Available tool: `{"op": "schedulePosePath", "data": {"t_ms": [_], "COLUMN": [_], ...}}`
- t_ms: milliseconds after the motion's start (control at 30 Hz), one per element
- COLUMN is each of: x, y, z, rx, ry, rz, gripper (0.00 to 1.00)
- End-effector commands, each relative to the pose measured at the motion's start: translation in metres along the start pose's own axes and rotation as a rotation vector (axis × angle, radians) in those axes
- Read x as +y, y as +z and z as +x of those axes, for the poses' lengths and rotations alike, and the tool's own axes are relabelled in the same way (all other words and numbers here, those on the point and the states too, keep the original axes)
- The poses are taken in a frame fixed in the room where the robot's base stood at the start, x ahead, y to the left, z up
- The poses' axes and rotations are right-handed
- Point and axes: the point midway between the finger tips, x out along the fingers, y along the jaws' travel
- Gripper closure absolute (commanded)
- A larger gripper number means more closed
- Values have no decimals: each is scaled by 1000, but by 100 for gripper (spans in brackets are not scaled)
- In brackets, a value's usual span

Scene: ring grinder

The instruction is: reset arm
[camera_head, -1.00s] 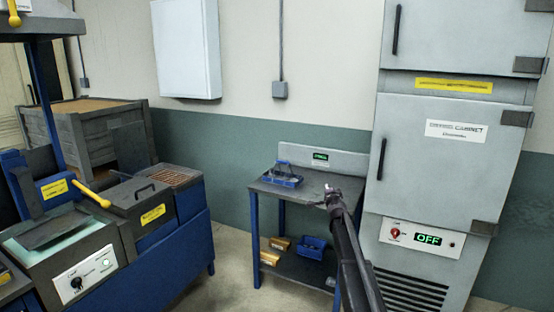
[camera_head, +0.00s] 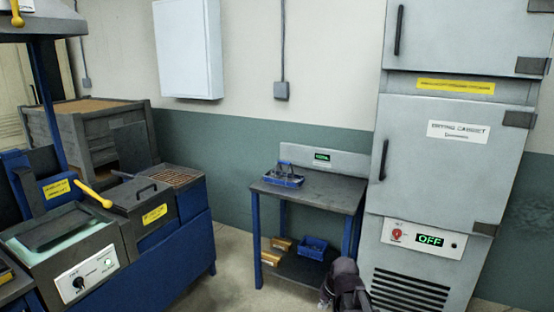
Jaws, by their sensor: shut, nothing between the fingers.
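A dark part of my own arm (camera_head: 345,288) shows at the bottom edge, right of centre, in front of the small blue-legged table. My gripper's fingers do not show in this view. The small table (camera_head: 325,195) has a clear grey top on its right side. A blue carrier with a handle (camera_head: 283,178) stands on the table's left side. A small green-lit display (camera_head: 321,157) is at the table's back.
The table's lower shelf holds yellowish boxes (camera_head: 282,243) and a blue bin (camera_head: 313,247). A grey drying cabinet (camera_head: 440,165) stands to the right, its display reading OFF. A blue machine with a yellow-handled lever (camera_head: 92,194) stands at the left.

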Motion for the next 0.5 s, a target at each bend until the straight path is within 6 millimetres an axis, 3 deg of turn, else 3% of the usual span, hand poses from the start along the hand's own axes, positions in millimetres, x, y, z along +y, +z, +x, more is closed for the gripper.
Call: {"op": "schedulePosePath", "data": {"t_ms": [33, 200, 333, 500], "x": [6, 23, 30, 32], "y": [29, 82, 100, 104], "z": [-5, -17, -22, -23], "rx": [-51, -188, -239, -253], "ry": [38, 145, 184, 196], "rz": [-12, -33, -37, -38], "gripper": [100, 100, 100, 100]}}
